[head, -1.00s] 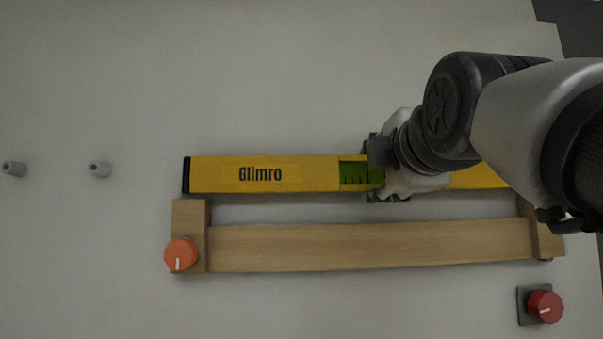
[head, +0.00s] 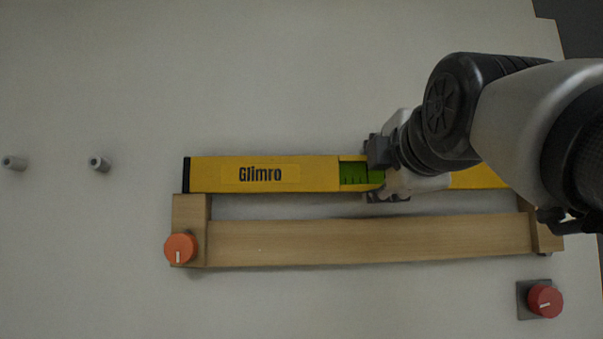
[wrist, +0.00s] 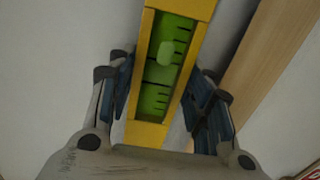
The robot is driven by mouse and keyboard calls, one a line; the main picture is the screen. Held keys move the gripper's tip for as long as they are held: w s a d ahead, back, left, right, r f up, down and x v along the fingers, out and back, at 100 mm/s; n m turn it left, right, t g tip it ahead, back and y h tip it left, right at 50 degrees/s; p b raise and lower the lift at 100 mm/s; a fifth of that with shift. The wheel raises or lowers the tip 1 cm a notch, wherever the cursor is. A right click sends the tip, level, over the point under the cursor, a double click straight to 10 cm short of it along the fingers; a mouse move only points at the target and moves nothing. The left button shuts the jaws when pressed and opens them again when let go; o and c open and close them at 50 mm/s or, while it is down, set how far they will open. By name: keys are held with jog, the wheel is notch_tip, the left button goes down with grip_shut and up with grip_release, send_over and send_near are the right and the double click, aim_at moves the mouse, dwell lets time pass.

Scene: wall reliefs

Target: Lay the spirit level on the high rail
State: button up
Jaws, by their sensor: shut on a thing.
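The yellow spirit level (head: 310,174) lies level across the head view, with a black left end and a green vial window. My gripper (head: 385,170) is shut on it around the vial, and my arm hides part of its right side. In the wrist view the level (wrist: 140,132) runs between the two fingers of my gripper (wrist: 160,95). The wooden rail (head: 370,240) has a raised block (head: 190,212) at each end. The level appears just above these blocks in the head view; whether it touches them I cannot tell. The rail also shows in the wrist view (wrist: 275,60).
An orange knob (head: 180,248) is on the left block. A red knob (head: 545,300) on a grey plate is at the lower right. Two grey pegs, one left (head: 14,163) and one right (head: 99,163), stick out at the left. The wall above the level is clear.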

jog(key=o, duration=1.1)
jog(key=shift+f, duration=0.1)
jog(key=shift+f, duration=0.1)
jog(key=shift+s, duration=0.1)
